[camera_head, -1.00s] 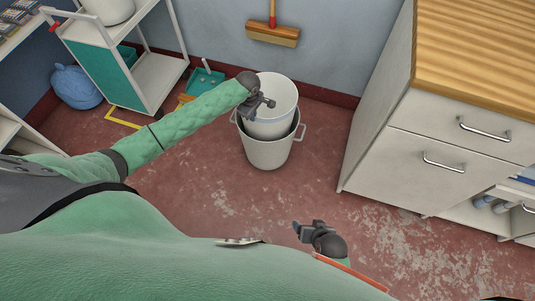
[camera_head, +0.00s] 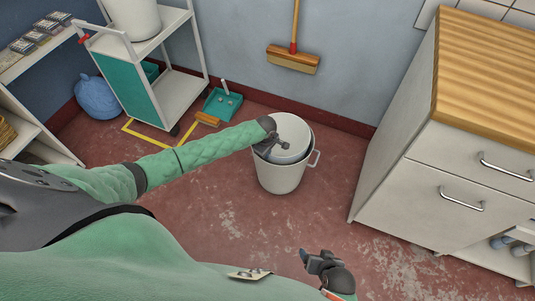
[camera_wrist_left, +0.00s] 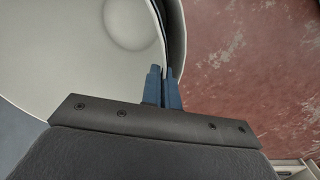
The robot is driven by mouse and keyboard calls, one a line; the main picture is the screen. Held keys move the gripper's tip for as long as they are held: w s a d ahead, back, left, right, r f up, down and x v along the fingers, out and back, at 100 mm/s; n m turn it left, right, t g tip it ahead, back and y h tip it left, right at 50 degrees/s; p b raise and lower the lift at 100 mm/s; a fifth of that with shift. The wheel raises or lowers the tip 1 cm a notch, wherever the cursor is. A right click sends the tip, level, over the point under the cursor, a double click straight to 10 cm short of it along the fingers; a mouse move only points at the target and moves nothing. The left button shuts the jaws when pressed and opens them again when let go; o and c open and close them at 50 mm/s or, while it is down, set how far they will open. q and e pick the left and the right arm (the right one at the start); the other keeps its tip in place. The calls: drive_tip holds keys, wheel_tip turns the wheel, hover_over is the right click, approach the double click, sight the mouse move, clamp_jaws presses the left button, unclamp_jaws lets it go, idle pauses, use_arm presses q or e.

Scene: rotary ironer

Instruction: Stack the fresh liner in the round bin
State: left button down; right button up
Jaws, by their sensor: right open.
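The round bin (camera_head: 282,180) is a pale grey bucket with side handles, standing on the red floor at the centre of the head view. The fresh liner (camera_head: 295,132), a white round pail, sits inside it with its rim near the bin's rim. My left gripper (camera_head: 284,146) is at the liner's near-left rim. In the left wrist view its blue fingers (camera_wrist_left: 163,88) are close together with the liner's wall (camera_wrist_left: 70,60) between them. The dark gap between liner and bin shows beside them. My right gripper (camera_head: 309,260) is open and empty, low over the floor.
A white trolley (camera_head: 180,95) with a white pail (camera_head: 135,15) on top stands at the back left. A teal dustpan (camera_head: 222,104) and a broom (camera_head: 293,58) are by the wall. A wood-topped cabinet (camera_head: 430,190) stands at right. Floor before the bin is clear.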

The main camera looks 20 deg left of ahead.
use_arm(q)
drive_tip(key=shift+f, duration=0.2)
drive_tip(key=shift+f, duration=0.2)
use_arm(e)
drive_tip(key=shift+r, duration=0.5)
use_arm(q)
drive_tip(key=c, duration=2)
unclamp_jaws()
drive_tip(key=shift+o, duration=0.2)
